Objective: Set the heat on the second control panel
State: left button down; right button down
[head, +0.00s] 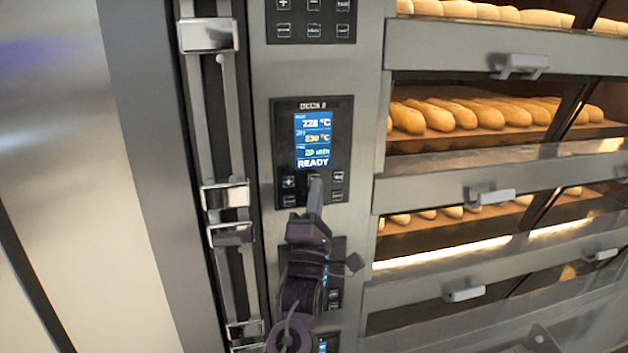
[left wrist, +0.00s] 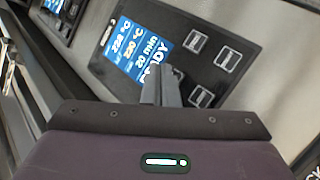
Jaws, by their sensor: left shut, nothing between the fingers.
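A black control panel (head: 340,125) has a blue screen (head: 313,140) reading 228 °C, 230 °C, what looks like 20 min, and READY. Small square buttons sit below the screen, at the left (head: 289,182) and right (head: 337,178). My left gripper (head: 315,182) is shut and empty, its tips over the middle of the button area. In the left wrist view the shut fingers (left wrist: 161,82) overlap the panel near READY, and several buttons (left wrist: 228,59) show beside them. The tips hide part of the button area. I cannot tell whether they touch it. My right gripper is not in view.
Another panel (head: 310,12) is above, cut off by the frame; lower panels (head: 336,270) are partly behind my left arm. Oven decks with bread loaves (head: 450,113) and protruding door handles (head: 490,196) are to the right. A metal rail with brackets (head: 225,194) runs down the left.

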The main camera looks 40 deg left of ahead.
pick_arm(q)
jog(key=shift+a, duration=0.1)
jog(key=shift+w+a, duration=0.2)
jog(key=shift+w, duration=0.05)
jog(key=shift+w+a+b, duration=0.2)
jog(key=shift+a+b, duration=0.1)
jog(key=shift+b, duration=0.05)
dwell(0.6)
dwell(0.4)
jog(key=shift+s+d, duration=0.1)
jog(key=shift+d, duration=0.1)
jog(key=shift+s+d, duration=0.4)
jog(key=shift+d, duration=0.1)
